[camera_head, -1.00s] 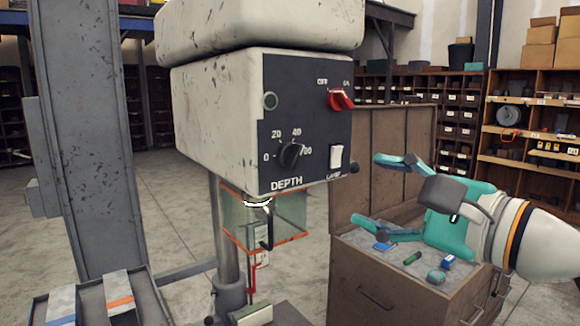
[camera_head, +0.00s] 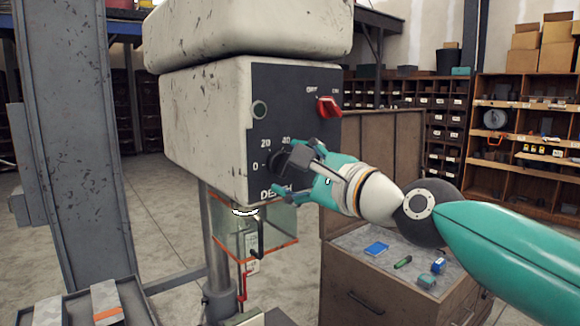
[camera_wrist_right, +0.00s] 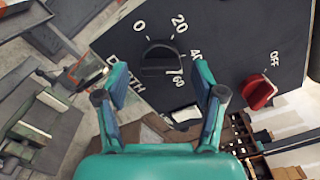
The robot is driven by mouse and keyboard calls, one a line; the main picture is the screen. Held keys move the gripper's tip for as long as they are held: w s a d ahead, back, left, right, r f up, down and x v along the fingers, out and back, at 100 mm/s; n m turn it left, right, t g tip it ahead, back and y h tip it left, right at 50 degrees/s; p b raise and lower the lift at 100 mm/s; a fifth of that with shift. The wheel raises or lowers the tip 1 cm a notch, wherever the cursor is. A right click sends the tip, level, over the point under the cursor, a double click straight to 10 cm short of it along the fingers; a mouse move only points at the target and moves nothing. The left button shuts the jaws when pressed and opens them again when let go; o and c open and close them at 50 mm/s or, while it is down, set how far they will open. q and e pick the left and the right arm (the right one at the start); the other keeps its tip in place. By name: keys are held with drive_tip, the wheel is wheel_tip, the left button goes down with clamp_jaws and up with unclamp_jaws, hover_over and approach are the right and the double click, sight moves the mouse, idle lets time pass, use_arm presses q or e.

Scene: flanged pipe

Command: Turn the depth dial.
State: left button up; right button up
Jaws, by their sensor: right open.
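The black depth dial (camera_head: 277,160) is on the dark front panel (camera_head: 262,86) of the pale machine head, partly hidden by my right gripper in the head view. In the right wrist view the dial (camera_wrist_right: 160,60) shows whole, its grip bar lying across the picture, one end toward the 60 mark. My right gripper (camera_head: 284,168) is open in front of the panel. In the wrist view its two fingers (camera_wrist_right: 161,82) stand on either side of the dial, with clear gaps; I cannot tell whether the tips reach past its face. My left gripper is not in view.
A clear guard (camera_head: 274,232) hangs below the head. A wooden cabinet (camera_head: 352,290) with small items on top stands below my right arm.

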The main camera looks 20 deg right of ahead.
drive_tip(key=shift+w+a, duration=0.2)
drive_tip(key=shift+w, duration=0.4)
drive_tip(key=c, duration=1.1)
drive_tip(key=shift+c, duration=0.2)
